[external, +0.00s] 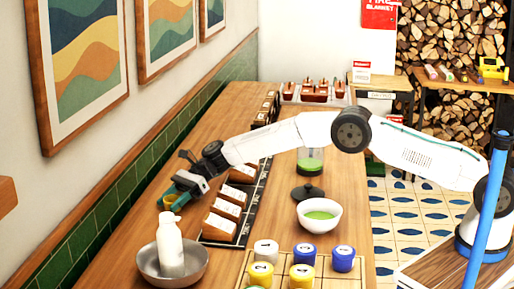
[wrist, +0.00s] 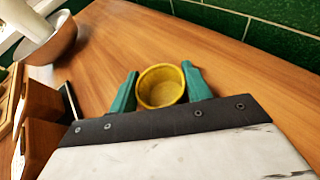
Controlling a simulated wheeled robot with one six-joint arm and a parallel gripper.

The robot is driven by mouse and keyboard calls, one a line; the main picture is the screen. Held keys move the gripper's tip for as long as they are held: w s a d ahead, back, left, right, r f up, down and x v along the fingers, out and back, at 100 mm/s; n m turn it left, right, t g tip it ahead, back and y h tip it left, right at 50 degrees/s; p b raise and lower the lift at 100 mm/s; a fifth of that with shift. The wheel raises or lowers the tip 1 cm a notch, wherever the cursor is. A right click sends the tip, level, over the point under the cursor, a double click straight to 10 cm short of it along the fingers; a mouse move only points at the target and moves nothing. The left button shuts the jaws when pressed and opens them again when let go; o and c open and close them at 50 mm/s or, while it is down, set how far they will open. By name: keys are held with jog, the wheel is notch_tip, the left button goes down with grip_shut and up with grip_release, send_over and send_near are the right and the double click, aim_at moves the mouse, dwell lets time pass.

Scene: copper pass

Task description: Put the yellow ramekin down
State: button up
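The yellow ramekin (wrist: 160,87) sits between the two green fingers of my gripper (wrist: 159,82) in the wrist view, with a finger against each side. It looks empty and upright.
A metal bowl (external: 193,271) with a white bottle (external: 170,246) stands in front. Wooden blocks with white labels (external: 220,228) line a dark strip to the right. A white bowl of green stuff (external: 320,214) and several lidded jars (external: 303,253) stand further right. Bare wood lies beyond the ramekin.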

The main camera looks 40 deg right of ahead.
jog(key=o, duration=0.4)
jog(key=shift+c, duration=0.2)
jog(key=shift+r, duration=0.2)
jog(key=v, duration=1.2)
